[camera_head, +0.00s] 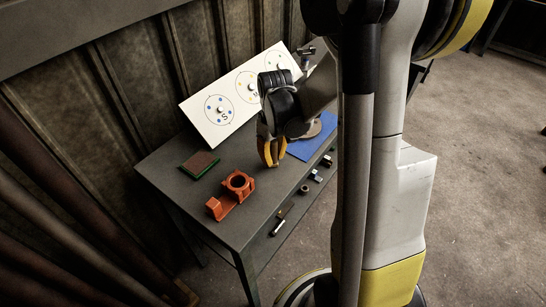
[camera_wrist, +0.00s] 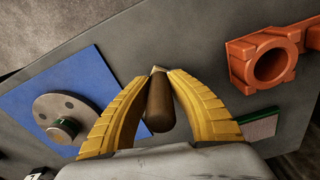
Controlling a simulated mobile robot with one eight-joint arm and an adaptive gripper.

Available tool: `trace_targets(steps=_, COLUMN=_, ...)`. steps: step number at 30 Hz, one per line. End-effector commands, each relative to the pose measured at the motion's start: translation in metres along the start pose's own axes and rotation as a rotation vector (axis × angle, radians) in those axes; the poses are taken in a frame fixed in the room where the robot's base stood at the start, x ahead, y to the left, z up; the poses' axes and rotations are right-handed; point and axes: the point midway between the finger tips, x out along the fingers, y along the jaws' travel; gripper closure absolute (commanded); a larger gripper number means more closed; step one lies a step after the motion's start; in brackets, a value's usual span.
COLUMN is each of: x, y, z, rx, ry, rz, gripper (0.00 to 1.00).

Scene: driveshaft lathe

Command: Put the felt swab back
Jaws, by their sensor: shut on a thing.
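My gripper (camera_wrist: 158,80) is shut on the felt swab (camera_wrist: 160,105), a brown rounded handle with a pale tip, seen between the yellow fingers in the wrist view. In the head view my gripper (camera_head: 271,160) hangs over the middle of the grey table, fingers pointing down; the swab cannot be made out there. An orange-red bracket with a round open ring (camera_head: 238,183) stands on the table to the front left of my gripper. It also shows at the upper right of the wrist view (camera_wrist: 270,64); its ring looks empty.
A blue mat (camera_head: 299,153) bears a grey flange disc (camera_wrist: 58,104). A green-edged brown pad (camera_head: 200,162) lies at the left. A white board (camera_head: 206,126) with dotted circles leans at the back. Bare table surrounds the bracket.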

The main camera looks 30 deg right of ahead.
Motion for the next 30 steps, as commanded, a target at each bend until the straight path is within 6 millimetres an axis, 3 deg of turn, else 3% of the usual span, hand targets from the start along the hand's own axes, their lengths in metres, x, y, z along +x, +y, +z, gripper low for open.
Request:
trace_targets(steps=2, x=0.003, y=0.0, z=0.0, rx=0.0, ry=0.0, rz=0.0, gripper=1.0)
trace_targets(steps=3, x=0.004, y=0.0, z=0.0, rx=0.0, ry=0.0, rz=0.0, gripper=0.77)
trace_targets(steps=5, x=0.003, y=0.0, z=0.0, rx=0.0, ry=0.0, rz=0.0, gripper=0.6)
trace_targets(steps=17, x=-0.005, y=0.0, z=0.0, rx=0.0, ry=0.0, rz=0.0, gripper=0.6)
trace_targets(steps=30, x=-0.098, y=0.0, z=0.0, rx=0.0, ry=0.0, rz=0.0, gripper=0.6)
